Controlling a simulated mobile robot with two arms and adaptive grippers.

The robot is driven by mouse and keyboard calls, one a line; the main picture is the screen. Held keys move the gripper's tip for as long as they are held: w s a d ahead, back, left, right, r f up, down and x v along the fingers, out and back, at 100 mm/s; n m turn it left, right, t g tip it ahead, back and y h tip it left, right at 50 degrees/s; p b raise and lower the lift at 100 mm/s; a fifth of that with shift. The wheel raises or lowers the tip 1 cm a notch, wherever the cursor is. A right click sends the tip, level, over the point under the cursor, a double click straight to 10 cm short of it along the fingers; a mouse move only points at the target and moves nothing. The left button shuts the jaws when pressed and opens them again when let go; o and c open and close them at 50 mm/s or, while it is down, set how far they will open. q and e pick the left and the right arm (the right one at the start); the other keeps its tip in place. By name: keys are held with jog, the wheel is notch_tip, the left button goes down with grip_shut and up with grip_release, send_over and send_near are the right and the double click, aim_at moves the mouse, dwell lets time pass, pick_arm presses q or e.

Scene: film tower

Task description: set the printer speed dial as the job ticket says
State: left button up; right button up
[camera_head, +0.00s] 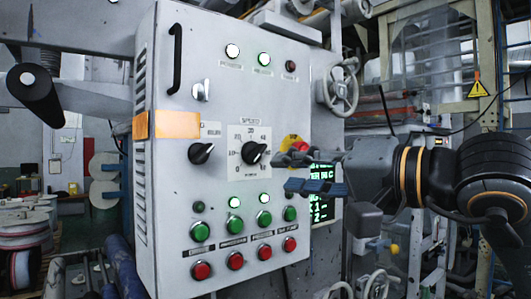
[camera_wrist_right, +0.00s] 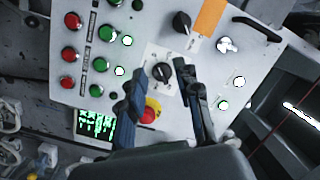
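The speed dial (camera_head: 254,152) is a black knob on a white square scale plate on the grey control panel (camera_head: 180,100). I cannot read its setting with certainty. My right gripper (camera_head: 284,172) comes in from the right, with its fingers open and empty, pointing at the dial from a short way off. In the right wrist view the dial (camera_wrist_right: 161,72) shows between the two blue-black fingers, near their tips; no contact is visible. A dark screen (camera_head: 323,205) with green text stands behind the fingers, partly hidden. No paper ticket is readable. My left gripper is out of view.
Another black knob (camera_head: 201,152) sits left of the dial. A red emergency button (camera_head: 300,146) on yellow is just right of it, partly behind my gripper. Green buttons (camera_head: 200,231) and red buttons (camera_head: 201,271) line the panel below. A blank orange label (camera_head: 178,125) is above left.

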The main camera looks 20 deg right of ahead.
jog(key=d+r+t+h, duration=0.2)
jog(key=d, duration=0.2)
jog(key=p, duration=0.6)
send_near(260, 154)
jog(key=shift+m+h, duration=0.3)
jog(key=x, duration=0.7)
jog(key=shift+a+r, duration=0.2)
jog(key=shift+r, duration=0.1)
jog(key=shift+w+a+f, duration=0.15)
jog(key=shift+w+a, duration=0.05)
jog(key=shift+w, duration=0.45)
grip_shut()
